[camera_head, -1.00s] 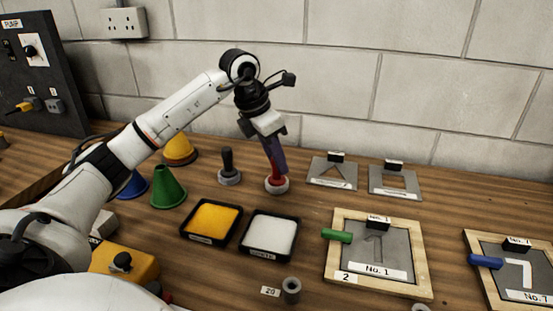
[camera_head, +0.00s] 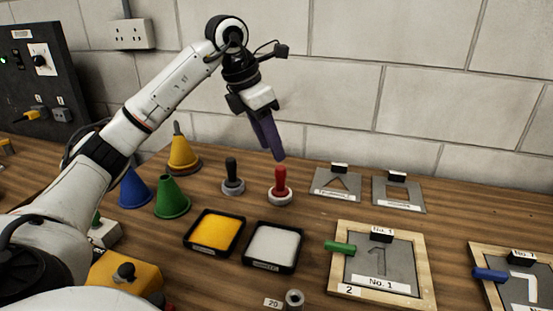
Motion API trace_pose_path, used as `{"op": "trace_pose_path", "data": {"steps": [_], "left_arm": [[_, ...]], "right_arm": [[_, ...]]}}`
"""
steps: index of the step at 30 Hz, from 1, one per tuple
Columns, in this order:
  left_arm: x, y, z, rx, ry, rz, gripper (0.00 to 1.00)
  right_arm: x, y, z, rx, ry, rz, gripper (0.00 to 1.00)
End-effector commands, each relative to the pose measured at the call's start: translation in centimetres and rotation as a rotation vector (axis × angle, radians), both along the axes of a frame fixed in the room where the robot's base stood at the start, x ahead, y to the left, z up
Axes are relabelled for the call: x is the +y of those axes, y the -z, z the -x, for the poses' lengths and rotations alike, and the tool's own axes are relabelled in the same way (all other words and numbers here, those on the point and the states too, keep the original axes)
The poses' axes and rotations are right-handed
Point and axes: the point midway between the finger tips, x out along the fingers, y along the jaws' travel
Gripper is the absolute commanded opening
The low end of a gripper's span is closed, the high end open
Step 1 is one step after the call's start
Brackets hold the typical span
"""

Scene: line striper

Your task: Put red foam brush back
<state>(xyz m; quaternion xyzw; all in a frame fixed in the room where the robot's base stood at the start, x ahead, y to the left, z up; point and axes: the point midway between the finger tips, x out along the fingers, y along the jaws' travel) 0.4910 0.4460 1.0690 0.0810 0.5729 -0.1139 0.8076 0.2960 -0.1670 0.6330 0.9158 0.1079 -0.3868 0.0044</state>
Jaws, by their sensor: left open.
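The red foam brush (camera_head: 280,180) stands upright with its red handle up, in a pale round holder (camera_head: 279,198) on the wooden bench. My left gripper (camera_head: 278,157) is open and empty, its purple fingers pointing down just above the red handle and apart from it. The brush's foam end is hidden in the holder. My right gripper is not in view.
A black-handled brush (camera_head: 232,175) stands in a similar holder to the left. Yellow (camera_head: 214,232) and white (camera_head: 273,245) trays lie in front. Cones (camera_head: 171,198) stand left. Stencil plates (camera_head: 335,184) and a framed stencil (camera_head: 429,270) lie right. A wall closes the back.

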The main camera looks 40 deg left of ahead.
Motion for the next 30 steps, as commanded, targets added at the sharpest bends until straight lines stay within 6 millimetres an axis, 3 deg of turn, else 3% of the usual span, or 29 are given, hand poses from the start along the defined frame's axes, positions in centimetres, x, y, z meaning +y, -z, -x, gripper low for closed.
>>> {"op": "trace_pose_path", "data": {"steps": [3, 9, 30], "left_arm": [[0.2, -2.0, 0.6, -0.001, 0.0, -0.001, 0.41], [0.3, -3.2, 1.1, 0.001, 0.0, 0.0, 0.41], [0.3, -3.2, 1.1, 0.001, 0.0, 0.0, 0.41]], "right_arm": [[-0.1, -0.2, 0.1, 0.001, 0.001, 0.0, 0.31], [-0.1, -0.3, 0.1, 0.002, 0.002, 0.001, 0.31], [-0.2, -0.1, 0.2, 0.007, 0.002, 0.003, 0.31]]}}
